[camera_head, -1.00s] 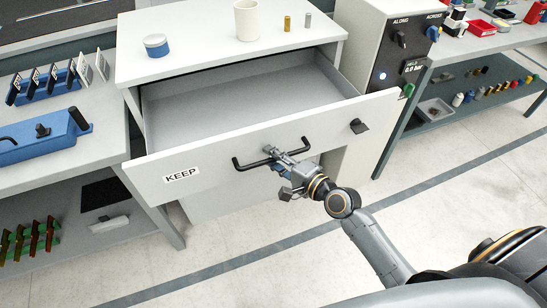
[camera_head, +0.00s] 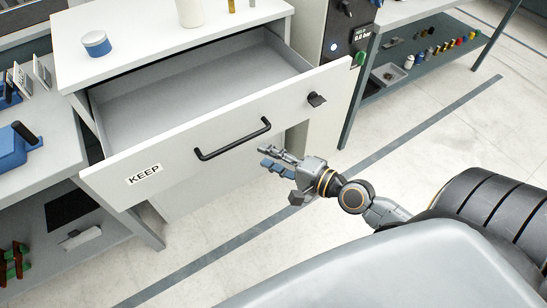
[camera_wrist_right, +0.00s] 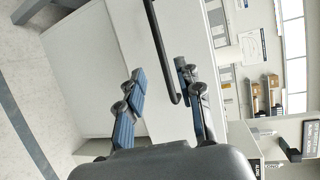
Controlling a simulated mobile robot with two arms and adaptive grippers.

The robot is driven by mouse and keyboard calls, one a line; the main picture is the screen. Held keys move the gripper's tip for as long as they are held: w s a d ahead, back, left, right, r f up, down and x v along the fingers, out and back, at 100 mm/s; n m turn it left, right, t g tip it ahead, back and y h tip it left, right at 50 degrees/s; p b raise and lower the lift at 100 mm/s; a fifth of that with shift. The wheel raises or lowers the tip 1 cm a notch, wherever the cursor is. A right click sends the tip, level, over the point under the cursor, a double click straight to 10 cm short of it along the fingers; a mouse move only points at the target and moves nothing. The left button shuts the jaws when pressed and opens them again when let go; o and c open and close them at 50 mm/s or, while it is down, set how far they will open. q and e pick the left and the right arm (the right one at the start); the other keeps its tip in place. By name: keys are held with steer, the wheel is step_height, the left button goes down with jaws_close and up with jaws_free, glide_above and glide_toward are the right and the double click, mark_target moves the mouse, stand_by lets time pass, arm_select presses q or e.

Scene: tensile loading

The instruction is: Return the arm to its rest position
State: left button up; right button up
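My right gripper (camera_head: 276,162) is open and empty, just to the right of the drawer's black handle (camera_head: 232,141) and apart from it. In the right wrist view the two blue-padded fingers of my right gripper (camera_wrist_right: 162,92) stand apart, and the handle (camera_wrist_right: 160,50) shows beyond them, near the right finger. The white drawer (camera_head: 190,146) marked KEEP is pulled open and looks empty inside. My left gripper is not in view.
A blue and white round container (camera_head: 96,43) stands on the cabinet top (camera_head: 160,43). Shelves with small parts flank the cabinet. Pale floor (camera_head: 430,135) is clear to the right.

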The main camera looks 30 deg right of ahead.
steer(key=shift+s+d+r, duration=0.1)
steer(key=shift+s+d, duration=0.1)
steer(key=shift+s, duration=0.2)
steer(key=s+d+f+n+g+h, duration=0.2)
steer(key=f, duration=0.8)
steer(key=s+d+f+n+g+h, duration=0.2)
steer(key=s+d+f, duration=0.1)
steer(key=f, duration=0.8)
steer(key=s+d+f+n+g+h, duration=0.1)
steer(key=s+d+f+n+g, duration=0.1)
steer(key=f, duration=0.8)
steer(key=s+a+f+n+g+h, duration=0.1)
steer(key=s+a+f+n+g, duration=0.2)
steer(key=s+f, duration=0.7)
steer(key=s+a+f+n+g, duration=0.3)
steer(key=s+f+n, duration=0.4)
steer(key=s, duration=1)
step_height(320, 180, down, 3)
steer(key=shift+f+g+h, duration=0.1)
steer(key=shift+g+h, duration=0.3)
steer(key=shift+g, duration=0.4)
